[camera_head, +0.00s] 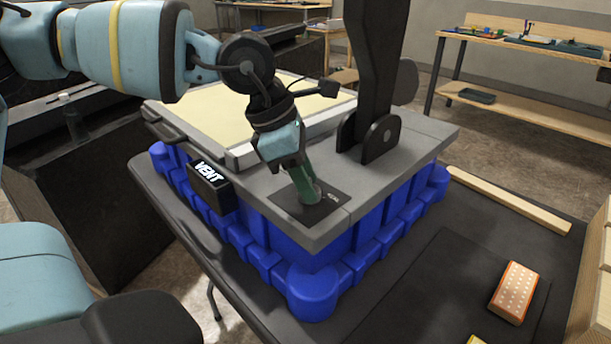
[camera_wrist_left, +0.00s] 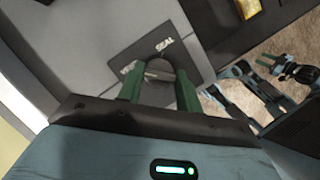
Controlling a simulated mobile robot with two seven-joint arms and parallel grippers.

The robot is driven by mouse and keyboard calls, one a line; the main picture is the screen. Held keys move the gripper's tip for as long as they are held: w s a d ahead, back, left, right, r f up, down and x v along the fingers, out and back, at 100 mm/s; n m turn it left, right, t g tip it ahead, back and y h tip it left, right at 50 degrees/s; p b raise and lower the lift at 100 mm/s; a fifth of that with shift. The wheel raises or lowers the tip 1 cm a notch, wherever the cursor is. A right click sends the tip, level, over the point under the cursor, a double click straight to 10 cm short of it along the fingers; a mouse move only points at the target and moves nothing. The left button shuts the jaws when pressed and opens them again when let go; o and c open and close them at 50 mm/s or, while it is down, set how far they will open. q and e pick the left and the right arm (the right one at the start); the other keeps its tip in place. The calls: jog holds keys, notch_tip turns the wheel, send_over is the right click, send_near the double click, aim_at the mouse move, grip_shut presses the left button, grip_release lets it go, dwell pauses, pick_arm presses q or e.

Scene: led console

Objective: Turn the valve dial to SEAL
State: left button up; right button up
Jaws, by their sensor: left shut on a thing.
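The valve dial (camera_wrist_left: 160,70) is a dark rounded knob on a black label plate (camera_wrist_left: 150,50), seen in the left wrist view. The plate reads SEAL above and right of the knob and, partly hidden, VENT to its left. My left gripper (camera_wrist_left: 158,92) has its green fingers on either side of the knob, shut on it. In the head view, my left gripper (camera_head: 307,195) reaches down onto the plate (camera_head: 325,205) and hides the dial. I cannot read the dial's exact pointing. A black sign (camera_head: 209,178) on the console's front reads VENT.
The grey console top (camera_head: 245,185) rests on a blue ribbed base (camera_head: 310,285). A black upright post (camera_head: 372,80) stands close behind the dial. An orange-red block (camera_head: 514,292) lies on the dark table at right, with a wooden strip (camera_head: 505,198) behind it.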

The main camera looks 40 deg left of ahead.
pick_arm(q)
jog(key=shift+f+m+b, duration=0.1)
jog(key=shift+m+b, duration=0.25)
jog(key=shift+m, duration=0.35)
jog(key=shift+w+m+g+h+b, duration=0.1)
jog(key=shift+m+g+h+b, duration=0.45)
jog(key=shift+m, duration=0.65)
jog(key=m+g+b, duration=0.1)
jog(key=m, duration=0.1)
jog(key=shift+w+m, duration=0.1)
jog(key=shift+m, duration=0.3)
jog(key=m+g+b, duration=0.2)
jog(key=m, duration=0.1)
jog(key=shift+w+m, duration=0.1)
jog(key=shift+m, duration=0.2)
jog(key=m+g+b, duration=0.1)
jog(key=m, duration=0.1)
jog(key=shift+m+y, duration=0.25)
jog(key=shift+m, duration=0.15)
jog(key=shift+w+m+g+b, duration=0.1)
jog(key=shift+m+g+b, duration=0.3)
jog(key=shift+m, duration=0.8)
jog(key=shift+m+g+y+b, duration=0.3)
jog(key=shift+m+y, duration=0.2)
jog(key=shift+m, duration=0.6)
